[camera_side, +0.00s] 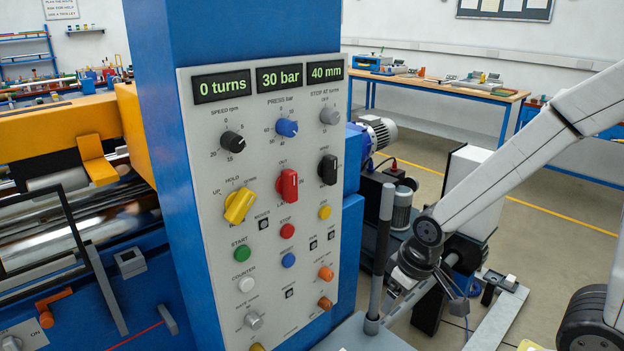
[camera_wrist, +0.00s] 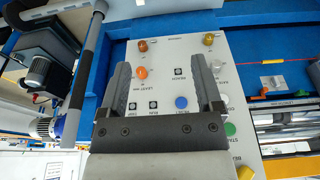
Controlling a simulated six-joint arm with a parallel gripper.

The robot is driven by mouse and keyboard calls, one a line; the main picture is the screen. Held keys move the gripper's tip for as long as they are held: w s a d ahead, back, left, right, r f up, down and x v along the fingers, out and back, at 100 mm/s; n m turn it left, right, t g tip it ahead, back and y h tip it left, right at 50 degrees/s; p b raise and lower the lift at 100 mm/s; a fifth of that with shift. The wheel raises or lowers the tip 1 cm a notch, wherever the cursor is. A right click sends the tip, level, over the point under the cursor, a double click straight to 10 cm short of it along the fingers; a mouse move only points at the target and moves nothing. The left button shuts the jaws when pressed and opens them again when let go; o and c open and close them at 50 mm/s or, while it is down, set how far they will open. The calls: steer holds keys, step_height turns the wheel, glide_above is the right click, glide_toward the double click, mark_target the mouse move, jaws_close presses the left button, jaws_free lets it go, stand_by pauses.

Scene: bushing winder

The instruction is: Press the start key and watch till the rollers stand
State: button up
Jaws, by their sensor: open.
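The green start key (camera_side: 242,253) is on the left part of the grey control panel (camera_side: 215,150), under the word START. It also shows in the wrist view (camera_wrist: 230,129), right of my fingers. My gripper (camera_wrist: 163,76) is open and empty, its fingers pointing at the lower panel. The displays (camera_side: 222,86) read 0 turns, 30 bar and 40 mm.
A red stop key (camera_side: 287,231) and a blue key (camera_side: 288,260) sit near the start key. A yellow knob (camera_side: 239,206) and a red knob (camera_side: 288,186) stick out above. The upright grey post (camera_side: 381,250) stands between the panel and my gripper.

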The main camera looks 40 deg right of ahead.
jaws_close()
stand_by(1.6)
